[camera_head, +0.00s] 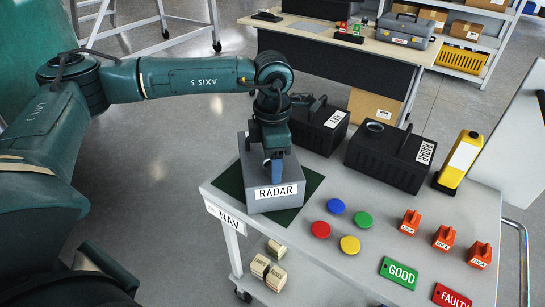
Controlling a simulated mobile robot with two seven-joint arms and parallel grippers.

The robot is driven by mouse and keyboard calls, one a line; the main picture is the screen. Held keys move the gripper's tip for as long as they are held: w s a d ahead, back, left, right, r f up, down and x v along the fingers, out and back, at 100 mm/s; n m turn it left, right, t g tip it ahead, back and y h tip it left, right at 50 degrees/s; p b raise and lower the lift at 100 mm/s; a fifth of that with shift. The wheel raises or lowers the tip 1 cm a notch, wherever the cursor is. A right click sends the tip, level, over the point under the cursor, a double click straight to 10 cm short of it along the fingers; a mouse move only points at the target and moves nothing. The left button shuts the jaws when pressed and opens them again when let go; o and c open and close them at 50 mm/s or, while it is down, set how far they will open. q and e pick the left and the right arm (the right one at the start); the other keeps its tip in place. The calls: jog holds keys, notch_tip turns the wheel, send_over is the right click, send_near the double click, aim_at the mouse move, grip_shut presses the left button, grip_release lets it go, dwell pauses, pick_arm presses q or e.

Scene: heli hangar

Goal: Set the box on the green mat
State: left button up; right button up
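A grey box (255,200) labelled RADAR stands upright over the dark green mat (313,181) at the left end of the light grey table. Mat shows on both sides of the box and in front of it. The box looks to be resting on the mat, though any small gap under it cannot be made out. My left gripper (276,172) points straight down at the top of the box, with a blue fingertip touching or very near it. Its grip is hidden by the wrist, so whether the fingers are closed is unclear. My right gripper is out of view.
Black cases labelled NAV (322,127) and RADAR (385,163) stand behind the box. Small blocks (261,264) sit on a lower shelf.

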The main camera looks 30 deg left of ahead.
pick_arm(q)
notch_tip(320, 180, up, 12)
dwell(0.6)
dwell(0.5)
